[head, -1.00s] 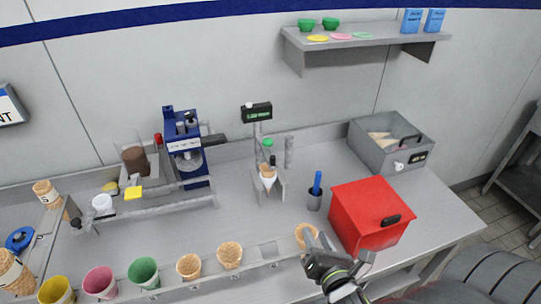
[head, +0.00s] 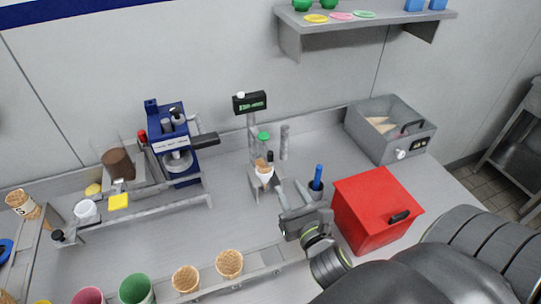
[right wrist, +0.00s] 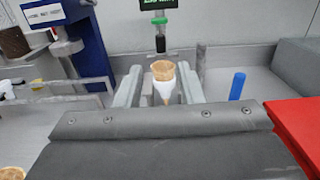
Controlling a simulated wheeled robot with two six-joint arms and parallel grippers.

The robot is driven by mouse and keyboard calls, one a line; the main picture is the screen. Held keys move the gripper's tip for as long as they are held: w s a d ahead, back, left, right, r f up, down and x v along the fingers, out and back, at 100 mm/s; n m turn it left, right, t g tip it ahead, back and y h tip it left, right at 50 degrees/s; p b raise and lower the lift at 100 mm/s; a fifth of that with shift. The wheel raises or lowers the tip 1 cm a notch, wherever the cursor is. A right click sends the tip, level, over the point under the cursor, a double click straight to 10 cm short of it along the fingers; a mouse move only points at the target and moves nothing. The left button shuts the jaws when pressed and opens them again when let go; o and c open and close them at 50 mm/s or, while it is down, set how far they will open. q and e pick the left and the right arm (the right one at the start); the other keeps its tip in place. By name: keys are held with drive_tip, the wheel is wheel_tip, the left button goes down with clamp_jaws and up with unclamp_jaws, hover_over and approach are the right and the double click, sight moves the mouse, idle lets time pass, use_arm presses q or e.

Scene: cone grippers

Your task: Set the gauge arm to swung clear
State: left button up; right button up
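A gauge stand with a dark display (head: 249,102) stands at the back middle of the counter. Below the display are a green cap (head: 264,136) and a small black-tipped part (head: 270,156), which look like the gauge arm. The black tip also shows in the right wrist view (right wrist: 160,44), just above a cone in a white sleeve (right wrist: 162,82). That cone (head: 263,172) stands upright in its holder. My right gripper (head: 292,187) is open and empty, in front of the holder. In the right wrist view its fingers (right wrist: 159,88) frame the cone without visibly gripping it. My left gripper is out of view.
A red box (head: 375,205) and a cup with a blue-handled tool (head: 317,185) stand close right of my right gripper. A blue machine (head: 172,145) is left. A rail with cones (head: 229,264) runs along the front. A grey bin (head: 390,130) stands at the back right.

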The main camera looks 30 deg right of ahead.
sight(271, 157)
drive_tip(key=x, duration=1.4)
drive_tip(key=shift+s+d+f, duration=0.1)
drive_tip(key=shift+f, duration=0.05)
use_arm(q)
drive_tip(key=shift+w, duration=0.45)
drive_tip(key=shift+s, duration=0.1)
use_arm(e)
clamp_jaws()
